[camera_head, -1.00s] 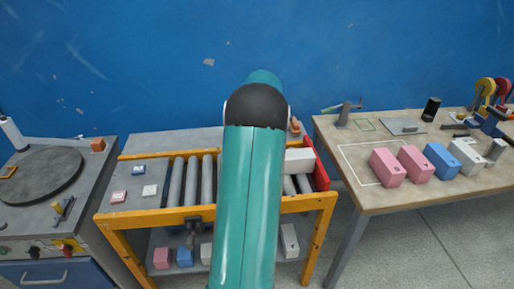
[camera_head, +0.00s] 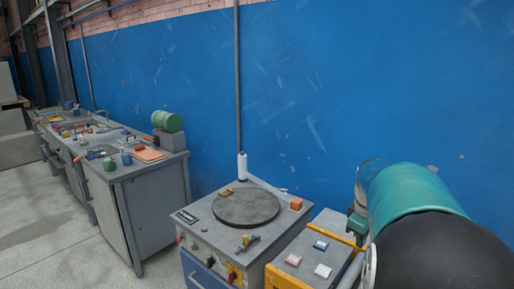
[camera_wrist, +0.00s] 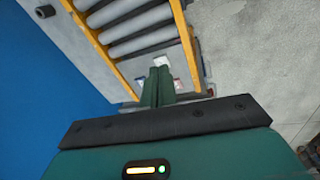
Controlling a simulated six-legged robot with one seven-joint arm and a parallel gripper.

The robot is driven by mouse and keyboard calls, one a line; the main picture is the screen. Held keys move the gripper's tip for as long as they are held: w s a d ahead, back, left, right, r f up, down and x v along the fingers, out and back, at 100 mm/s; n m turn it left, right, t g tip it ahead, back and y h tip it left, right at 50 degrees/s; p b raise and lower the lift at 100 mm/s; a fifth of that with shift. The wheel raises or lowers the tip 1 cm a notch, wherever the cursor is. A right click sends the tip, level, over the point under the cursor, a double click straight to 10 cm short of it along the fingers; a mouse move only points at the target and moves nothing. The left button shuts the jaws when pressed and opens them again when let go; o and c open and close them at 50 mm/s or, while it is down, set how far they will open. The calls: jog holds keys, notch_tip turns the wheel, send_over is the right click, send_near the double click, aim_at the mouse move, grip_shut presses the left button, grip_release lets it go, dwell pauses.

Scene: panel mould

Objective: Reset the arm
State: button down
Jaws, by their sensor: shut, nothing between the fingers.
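My gripper (camera_wrist: 158,75) shows in the wrist view as two dark green fingers held together, with nothing between them. It points toward the roller conveyor with a yellow frame (camera_wrist: 88,28), whose end and grey rollers show beyond the fingertips. How far above the conveyor it is, I cannot tell. In the head view, my teal and black arm fills the right edge, and the gripper is not in view there. The arm hides most of the conveyor in that view.
In the head view, a grey cabinet with a dark round turntable (camera_head: 246,207) stands left of the conveyor. A cluttered workbench (camera_head: 150,170) runs along the blue wall. Floor at left is clear.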

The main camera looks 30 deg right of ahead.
jog(key=s+a+r+m+t, duration=0.1)
jog(key=a+r+m+t, duration=0.2)
jog(key=a, duration=2.5)
jog(key=s+a+f+t+y, duration=0.1)
jog(key=s+a, duration=0.5)
jog(key=a, duration=0.3)
jog(key=shift+y, duration=0.4)
